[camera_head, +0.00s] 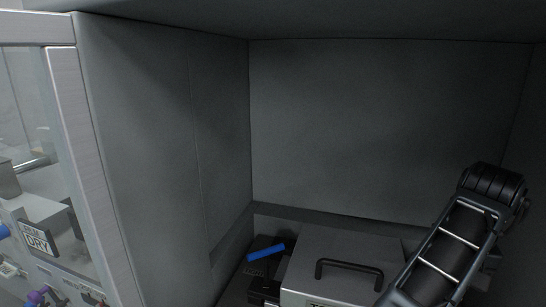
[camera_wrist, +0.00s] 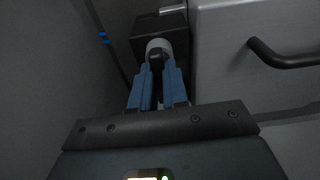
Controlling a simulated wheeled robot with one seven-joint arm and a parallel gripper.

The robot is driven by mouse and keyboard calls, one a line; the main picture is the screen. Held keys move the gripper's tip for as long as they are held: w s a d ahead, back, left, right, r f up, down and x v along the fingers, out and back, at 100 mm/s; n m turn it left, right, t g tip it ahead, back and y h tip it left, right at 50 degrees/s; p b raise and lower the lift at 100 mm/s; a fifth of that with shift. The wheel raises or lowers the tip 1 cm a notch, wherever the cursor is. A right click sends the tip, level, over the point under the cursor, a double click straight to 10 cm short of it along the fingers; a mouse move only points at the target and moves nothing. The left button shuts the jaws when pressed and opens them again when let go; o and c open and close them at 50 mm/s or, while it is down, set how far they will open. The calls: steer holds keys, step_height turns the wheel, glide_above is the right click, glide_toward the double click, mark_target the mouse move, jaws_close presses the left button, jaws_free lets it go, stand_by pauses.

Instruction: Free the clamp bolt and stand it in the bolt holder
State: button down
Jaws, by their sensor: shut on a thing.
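In the wrist view, my gripper (camera_wrist: 158,76) has its two blue fingers close together, shut on a small dark piece. This piece looks like the clamp bolt (camera_wrist: 156,62), though most of it is hidden between the fingers. A pale round collar (camera_wrist: 159,45) sits right at the fingertips, against a black block (camera_wrist: 142,37). A short metal rod (camera_wrist: 172,9) shows on top of that block. I cannot tell whether the bolt is still seated in the collar. I cannot make out the bolt holder in either view. The gripper is not clearly visible in the head view.
A grey box with a black handle (camera_head: 350,265) stands to the right of a blue bar (camera_head: 266,253) and dark parts. Dark walls (camera_head: 345,130) enclose the bay on the left and back. A sign reading DRY (camera_head: 38,242) shows outside, at left.

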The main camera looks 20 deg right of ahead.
steer(key=shift+r+n+p, duration=0.1)
steer(key=shift+n+p, duration=1.1)
steer(key=shift+p, duration=0.2)
steer(key=n, duration=0.3)
steer(key=shift+n+y, duration=0.3)
steer(key=shift+y, duration=0.1)
steer(key=n, duration=0.6)
steer(key=shift+d+y, duration=0.1)
steer(key=shift+y, duration=0.2)
steer(key=shift+n, duration=1)
steer(key=n, duration=0.4)
steer(key=shift+y, duration=0.3)
